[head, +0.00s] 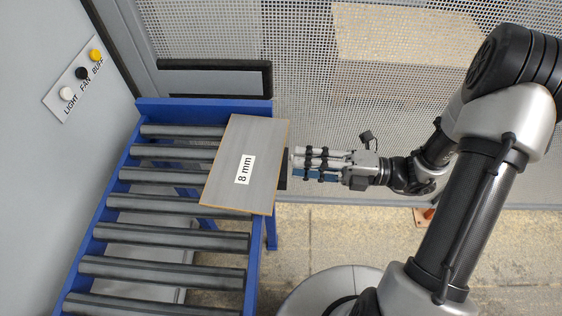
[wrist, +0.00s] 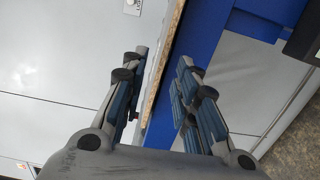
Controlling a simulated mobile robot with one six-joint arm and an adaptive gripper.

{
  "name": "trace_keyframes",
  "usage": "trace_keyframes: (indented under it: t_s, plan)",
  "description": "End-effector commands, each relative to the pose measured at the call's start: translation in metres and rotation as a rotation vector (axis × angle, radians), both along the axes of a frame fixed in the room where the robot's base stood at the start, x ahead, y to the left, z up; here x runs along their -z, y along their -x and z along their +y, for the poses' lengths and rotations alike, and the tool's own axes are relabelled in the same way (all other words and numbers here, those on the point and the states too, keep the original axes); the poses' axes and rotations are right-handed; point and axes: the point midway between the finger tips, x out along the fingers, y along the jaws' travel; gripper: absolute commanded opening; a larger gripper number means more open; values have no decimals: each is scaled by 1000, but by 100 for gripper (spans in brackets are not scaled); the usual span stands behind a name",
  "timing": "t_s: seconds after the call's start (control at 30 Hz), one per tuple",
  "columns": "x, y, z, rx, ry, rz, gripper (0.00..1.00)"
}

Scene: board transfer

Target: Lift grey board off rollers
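The grey board (head: 252,190) has a white "8 mm" label and a tan edge. It lies on the far part of the rollers, its right side overhanging the blue frame. My gripper (head: 292,161) is at the board's right edge in the head view. In the wrist view, the board's speckled tan edge (wrist: 161,75) runs between the two spread fingers (wrist: 163,62). Gaps show on both sides, so the gripper is open and not closed on it. Whether the fingertips overlap the board is hard to tell.
The roller conveyor (head: 165,237) has a blue frame (head: 200,104). A grey panel with several buttons (head: 78,84) stands at the left. A perforated metal screen (head: 300,60) is behind. The floor (head: 330,235) right of the conveyor is clear up to my base.

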Motion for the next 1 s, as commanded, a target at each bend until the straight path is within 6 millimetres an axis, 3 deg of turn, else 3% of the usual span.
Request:
trace_keyframes:
  t_s: [0.2, 0.4, 0.77, 1.0]
  plan:
    - [-1, -3, 30, -4, 0, 1, 28]
    - [-1, -5, 44, -2, 0, 0, 28]
    - [0, -5, 47, -1, 1, -1, 28]
    - [0, -5, 47, -1, 1, -1, 20]
